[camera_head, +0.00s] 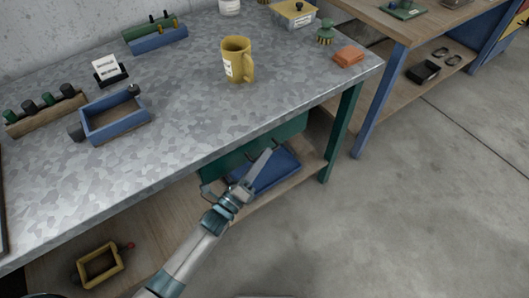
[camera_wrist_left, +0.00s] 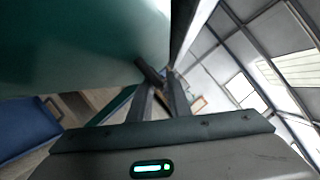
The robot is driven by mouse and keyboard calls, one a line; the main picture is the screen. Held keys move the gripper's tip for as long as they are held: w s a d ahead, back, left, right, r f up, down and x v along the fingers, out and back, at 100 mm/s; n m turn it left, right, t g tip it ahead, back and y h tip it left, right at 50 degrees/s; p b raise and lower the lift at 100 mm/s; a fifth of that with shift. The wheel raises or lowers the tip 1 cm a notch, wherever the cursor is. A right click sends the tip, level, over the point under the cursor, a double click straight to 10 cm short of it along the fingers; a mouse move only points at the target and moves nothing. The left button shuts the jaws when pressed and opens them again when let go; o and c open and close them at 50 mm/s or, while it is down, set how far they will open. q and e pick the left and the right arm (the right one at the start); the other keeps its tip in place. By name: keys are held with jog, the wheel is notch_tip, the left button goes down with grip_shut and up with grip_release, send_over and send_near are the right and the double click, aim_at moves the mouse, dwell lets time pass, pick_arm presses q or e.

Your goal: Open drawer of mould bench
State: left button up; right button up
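The mould bench (camera_head: 185,95) has a mottled grey top and green legs. Its green drawer (camera_head: 292,127) hangs under the front edge, partly hidden by the top and my arm; how far out it stands is unclear. My left gripper (camera_head: 265,156) reaches up to the drawer front, its fingertips between two dark handle mounts. In the left wrist view the green drawer front (camera_wrist_left: 85,45) fills the upper left. There the fingers (camera_wrist_left: 163,82) are close together around the end of a dark handle bar (camera_wrist_left: 148,70). My right gripper is out of view.
A blue bin (camera_head: 277,172) stands on the wooden lower shelf, just below the gripper. A yellow frame (camera_head: 100,265) lies on that shelf at left. A yellow mug (camera_head: 237,62) and an orange sponge (camera_head: 348,57) stand on top. The floor (camera_head: 400,210) at right is clear.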

pick_arm(q)
jog(key=shift+w+d+r, duration=0.15)
jog(key=shift+w+d, duration=0.2)
jog(key=shift+w, duration=0.15)
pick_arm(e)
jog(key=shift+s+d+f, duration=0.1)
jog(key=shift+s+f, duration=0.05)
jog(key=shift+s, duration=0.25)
pick_arm(q)
jog(key=shift+c, duration=0.3)
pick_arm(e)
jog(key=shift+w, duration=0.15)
pick_arm(q)
grip_shut()
jog(key=shift+s, duration=0.1)
